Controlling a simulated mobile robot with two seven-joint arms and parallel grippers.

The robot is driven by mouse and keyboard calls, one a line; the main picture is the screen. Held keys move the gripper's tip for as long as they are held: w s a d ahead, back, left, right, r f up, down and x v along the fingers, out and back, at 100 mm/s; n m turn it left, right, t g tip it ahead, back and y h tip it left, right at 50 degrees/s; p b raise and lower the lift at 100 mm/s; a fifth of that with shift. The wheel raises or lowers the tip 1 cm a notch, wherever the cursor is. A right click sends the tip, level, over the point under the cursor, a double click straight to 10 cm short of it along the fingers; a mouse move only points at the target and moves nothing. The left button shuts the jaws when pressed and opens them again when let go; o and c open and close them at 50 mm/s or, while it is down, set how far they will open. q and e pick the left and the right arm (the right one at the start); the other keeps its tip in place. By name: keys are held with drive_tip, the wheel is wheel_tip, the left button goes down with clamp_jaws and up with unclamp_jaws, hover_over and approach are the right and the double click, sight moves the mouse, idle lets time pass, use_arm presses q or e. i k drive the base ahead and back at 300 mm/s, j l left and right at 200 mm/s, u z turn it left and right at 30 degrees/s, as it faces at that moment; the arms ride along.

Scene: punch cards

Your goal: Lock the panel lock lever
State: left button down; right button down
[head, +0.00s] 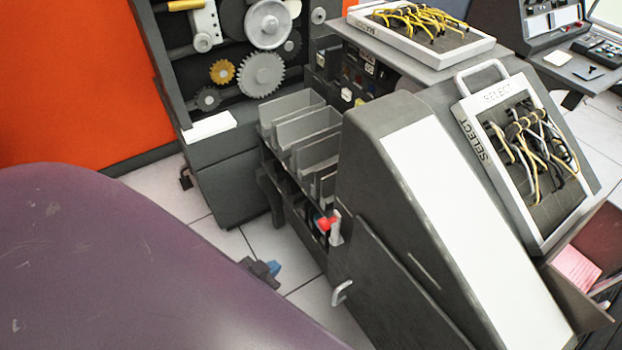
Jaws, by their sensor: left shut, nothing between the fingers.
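A tilted panel with a light frame marked SELECT (549,245) is set in the sloping top of the dark grey machine (375,265) on the right. A pale U-shaped lever (480,76) stands at the panel's upper end. I cannot tell whether it is locked. My left gripper (271,268), dark with a blue part, shows low beside the machine, over the floor. It is shut and empty, well apart from the lever. A purple surface hides what lies left of it. My right gripper is not in view.
A second framed panel with yellow cables (354,22) lies on the machine's flat top. Grey card bins (290,118), a red piece (327,223) and a small white handle (341,292) stick out on the machine's left side. Bare floor tiles (218,236) show between the machines.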

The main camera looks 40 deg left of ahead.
sight(336, 238)
drive_tip(key=j+z, duration=0.3)
drive_tip(key=j, duration=0.15)
drive_tip(key=j+z, duration=0.65)
drive_tip(key=j, duration=0.2)
drive_tip(key=k+j+z, duration=0.15)
drive_tip(key=j+z, duration=0.15)
drive_tip(key=k+j+z, duration=0.3)
drive_tip(key=j, duration=0.15)
drive_tip(key=j+z, duration=0.3)
drive_tip(key=k+j+z, duration=0.6)
drive_tip(key=i, duration=0.05)
